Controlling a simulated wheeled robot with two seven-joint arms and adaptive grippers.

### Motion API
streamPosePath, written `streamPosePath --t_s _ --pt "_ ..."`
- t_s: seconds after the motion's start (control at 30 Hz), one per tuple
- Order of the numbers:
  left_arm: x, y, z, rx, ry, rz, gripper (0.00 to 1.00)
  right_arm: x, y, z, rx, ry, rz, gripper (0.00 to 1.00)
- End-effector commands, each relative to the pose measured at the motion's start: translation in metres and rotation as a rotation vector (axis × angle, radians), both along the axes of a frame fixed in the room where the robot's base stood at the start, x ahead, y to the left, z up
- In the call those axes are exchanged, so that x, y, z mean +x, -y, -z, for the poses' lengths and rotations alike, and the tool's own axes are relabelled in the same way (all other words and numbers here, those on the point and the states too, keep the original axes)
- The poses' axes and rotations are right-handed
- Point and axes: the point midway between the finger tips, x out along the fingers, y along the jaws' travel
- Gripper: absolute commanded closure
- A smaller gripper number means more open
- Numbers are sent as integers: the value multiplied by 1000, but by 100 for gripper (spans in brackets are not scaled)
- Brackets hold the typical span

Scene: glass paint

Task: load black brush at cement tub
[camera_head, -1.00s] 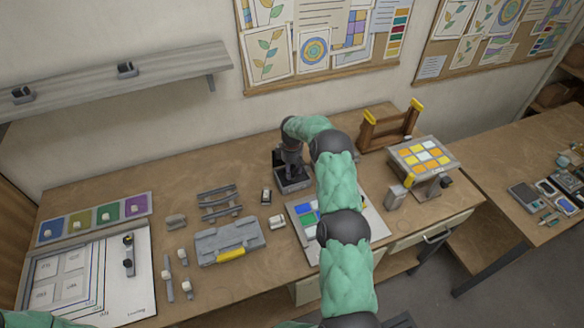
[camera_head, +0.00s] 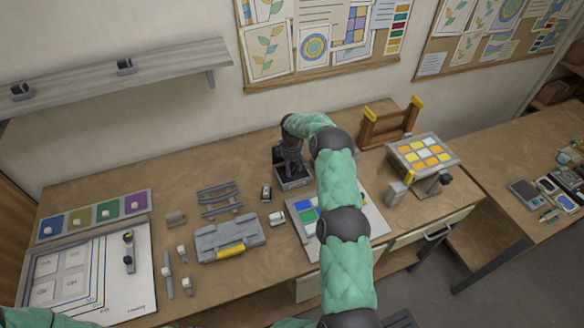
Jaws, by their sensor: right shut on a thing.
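The cement tub (camera_head: 295,184) is a dark grey, square container on the workbench below the wall, left of my right arm. My right gripper (camera_head: 291,166) points down over the tub and is shut on the black brush. The brush is dark and small against the gripper, so its outline and tip are hard to make out. I cannot tell whether the tip touches the cement. My left gripper is out of view.
A panel with coloured tiles (camera_head: 305,215) lies partly behind the arm. A wooden rack (camera_head: 390,128) and a yellow-tiled stand (camera_head: 423,153) are to the right.

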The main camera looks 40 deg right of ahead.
Motion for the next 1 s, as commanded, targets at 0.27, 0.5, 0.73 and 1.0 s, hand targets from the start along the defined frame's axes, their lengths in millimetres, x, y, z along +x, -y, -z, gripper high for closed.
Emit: streamPosePath --t_s 0.27,0.5,0.73,1.0 --pt "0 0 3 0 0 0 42 0 0 3 -1 0 0 78" --pt "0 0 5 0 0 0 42 0 0 5 -1 0 0 78" --pt "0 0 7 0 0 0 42 0 0 8 0 1 0 78" --pt "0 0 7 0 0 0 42 0 0 7 -1 0 0 78"
